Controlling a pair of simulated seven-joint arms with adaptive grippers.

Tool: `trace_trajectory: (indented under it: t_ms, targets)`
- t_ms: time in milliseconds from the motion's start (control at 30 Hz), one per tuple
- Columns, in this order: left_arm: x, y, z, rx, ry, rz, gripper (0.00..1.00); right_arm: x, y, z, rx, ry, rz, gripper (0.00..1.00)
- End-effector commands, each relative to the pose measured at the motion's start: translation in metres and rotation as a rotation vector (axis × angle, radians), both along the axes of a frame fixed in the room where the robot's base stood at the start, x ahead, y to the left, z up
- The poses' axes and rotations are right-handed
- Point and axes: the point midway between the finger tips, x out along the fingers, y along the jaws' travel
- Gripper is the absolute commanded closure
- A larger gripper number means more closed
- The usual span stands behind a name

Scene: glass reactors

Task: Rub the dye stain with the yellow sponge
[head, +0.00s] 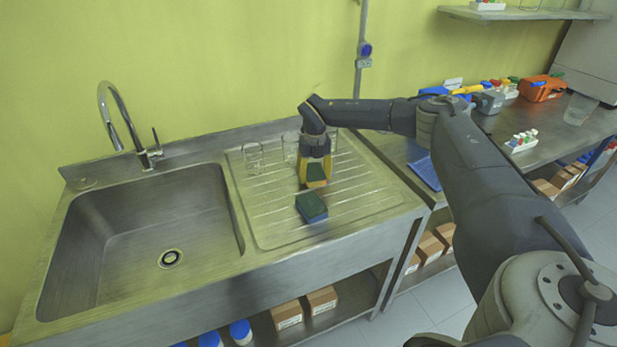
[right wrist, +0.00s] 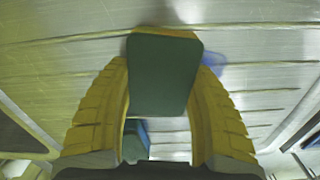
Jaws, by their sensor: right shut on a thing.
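My right gripper (head: 315,170) is over the ribbed drainboard (head: 365,195) and shut on the yellow sponge (head: 316,174), which has a dark green face. In the right wrist view the sponge (right wrist: 163,75) sits between the two yellow fingers (right wrist: 163,100), green side to the camera, with a yellow edge at its far end. A translucent blue patch, the dye stain (right wrist: 213,61), shows on the metal just right of the sponge's far end, partly hidden by it. I cannot tell whether the sponge touches the metal. The left gripper is not in view.
A blue sponge with a green top (head: 312,207) lies on the drainboard in front of my gripper. Glassware (head: 254,157) stands at the drainboard's back. The sink basin (head: 140,240) with a tap (head: 118,120) is left. A bench (head: 480,140) with racks is right.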

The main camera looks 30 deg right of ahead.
Motion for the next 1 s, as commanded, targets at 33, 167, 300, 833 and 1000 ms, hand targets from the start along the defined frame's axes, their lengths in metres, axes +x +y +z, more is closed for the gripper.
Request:
trace_trajectory:
  t_ms: [33,167,300,833,1000]
  targets:
    - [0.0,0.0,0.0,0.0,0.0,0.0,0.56,-0.001,-0.005,-0.001,-0.002,0.002,-0.001,0.72]
    - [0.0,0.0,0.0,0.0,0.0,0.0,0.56,-0.002,-0.016,-0.001,-0.002,0.001,0.0,0.72]
    - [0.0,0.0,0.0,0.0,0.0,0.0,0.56,-0.004,-0.028,-0.001,-0.002,0.001,0.001,0.72]
    - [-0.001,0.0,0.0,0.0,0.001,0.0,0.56,-0.008,-0.066,0.003,-0.001,0.0,0.008,0.72]
    - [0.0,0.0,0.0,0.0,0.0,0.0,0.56,-0.006,-0.063,0.029,-0.002,-0.002,0.014,0.72]
